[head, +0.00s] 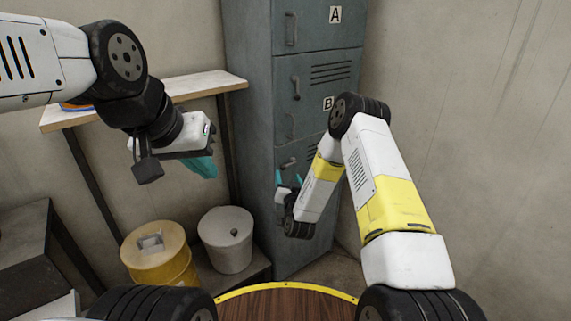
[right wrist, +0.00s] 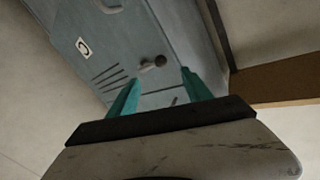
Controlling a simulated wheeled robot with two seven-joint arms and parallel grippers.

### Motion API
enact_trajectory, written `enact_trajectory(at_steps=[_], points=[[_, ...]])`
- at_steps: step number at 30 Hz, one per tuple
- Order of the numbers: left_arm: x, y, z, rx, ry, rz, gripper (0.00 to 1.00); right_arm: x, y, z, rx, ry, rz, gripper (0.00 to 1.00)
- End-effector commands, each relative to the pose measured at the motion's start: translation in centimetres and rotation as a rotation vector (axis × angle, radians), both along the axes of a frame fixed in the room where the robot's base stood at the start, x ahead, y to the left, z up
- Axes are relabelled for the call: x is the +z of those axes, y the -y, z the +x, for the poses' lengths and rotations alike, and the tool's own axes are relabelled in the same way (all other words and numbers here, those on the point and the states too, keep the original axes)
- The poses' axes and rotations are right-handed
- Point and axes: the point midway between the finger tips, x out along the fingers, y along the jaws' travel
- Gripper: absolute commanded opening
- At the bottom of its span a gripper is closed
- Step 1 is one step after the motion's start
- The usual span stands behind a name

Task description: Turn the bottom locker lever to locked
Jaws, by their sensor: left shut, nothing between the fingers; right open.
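The bottom locker lever (right wrist: 152,63) shows in the right wrist view as a small dark bar with a rounded end, on the grey-blue door marked C (right wrist: 83,47). It lies roughly parallel to the vent slots beside it. My right gripper (right wrist: 160,92) is open, its teal fingers apart; the lever shows beyond the gap between them, with no visible contact. In the head view my right gripper (head: 288,179) is low in front of the locker (head: 300,220), and my forearm hides part of the lower door. My left gripper (head: 203,167) is shut and empty, left of the locker.
Upper doors A (head: 335,15) and B (head: 328,103) have handles on their left side. A wall shelf (head: 205,84), a yellow drum (head: 155,255) and a whitish bin (head: 226,240) stand left of the locker. A bare wall (head: 460,120) is to its right.

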Motion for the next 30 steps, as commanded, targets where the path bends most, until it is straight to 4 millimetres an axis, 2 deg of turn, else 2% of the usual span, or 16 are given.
enact_trajectory(at_steps=[2,7,15,21,30], points=[[0.0,0.0,0.0,0.0,0.0,0.0,0.0,-1.0,-0.1,-0.5,-0.011,0.015,0.008,0.58],[0.0,0.0,0.0,0.0,0.0,0.0,0.0,-1.3,-0.1,0.2,-0.02,0.03,0.013,0.58],[0.0,0.0,0.0,0.0,0.0,0.0,0.0,-1.3,-0.6,4.4,-0.019,0.029,0.012,0.58],[0.0,0.0,0.0,0.0,0.0,0.0,0.0,-1.3,-0.8,6.6,-0.018,0.028,0.011,0.58],[0.0,0.0,0.0,0.0,0.0,0.0,0.0,-1.3,-0.9,7.1,-0.017,0.026,0.011,0.58]])
